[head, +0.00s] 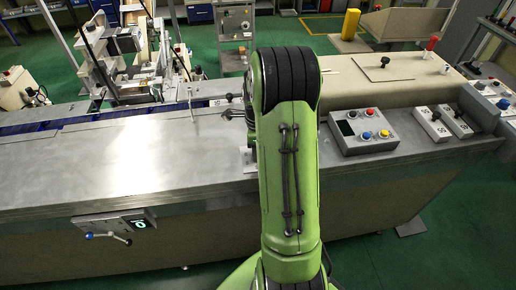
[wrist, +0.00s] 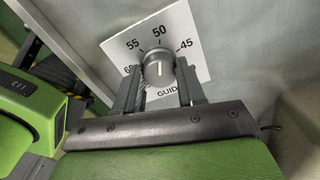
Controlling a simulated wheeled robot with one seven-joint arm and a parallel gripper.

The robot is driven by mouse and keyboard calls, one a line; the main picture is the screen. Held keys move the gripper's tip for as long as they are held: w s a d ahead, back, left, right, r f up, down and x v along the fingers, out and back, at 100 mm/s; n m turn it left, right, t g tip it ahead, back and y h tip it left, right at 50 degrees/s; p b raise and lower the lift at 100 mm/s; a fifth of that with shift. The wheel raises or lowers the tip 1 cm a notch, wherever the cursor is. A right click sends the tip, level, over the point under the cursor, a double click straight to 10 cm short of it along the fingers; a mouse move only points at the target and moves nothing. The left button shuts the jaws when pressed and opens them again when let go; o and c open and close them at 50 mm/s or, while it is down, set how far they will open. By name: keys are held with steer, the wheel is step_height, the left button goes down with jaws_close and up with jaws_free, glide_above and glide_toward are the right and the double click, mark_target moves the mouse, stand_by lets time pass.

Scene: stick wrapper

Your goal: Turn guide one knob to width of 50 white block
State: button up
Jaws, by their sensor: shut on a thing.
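The guide knob (wrist: 158,70) is a round grey dial with a white line, in the wrist view, on a white scale plate (wrist: 186,45). The knob's white line points up, close to the 50 mark. My gripper (wrist: 160,82) is shut on the knob, one finger on each side. In the head view my green arm hides the gripper and the knob. No white block can be made out.
A long metal bench (head: 130,160) runs across the head view. A grey control box (head: 362,130) with coloured buttons stands right of my arm. A small panel with a handle (head: 115,228) is on the bench front. The left bench top is mostly clear.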

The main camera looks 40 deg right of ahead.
stand_by(0.3)
steer(key=o, duration=1.1)
steer(key=shift+c, duration=0.2)
step_height(320, 180, up, 16)
steer(key=p, duration=0.2)
steer(key=shift+f, duration=0.1)
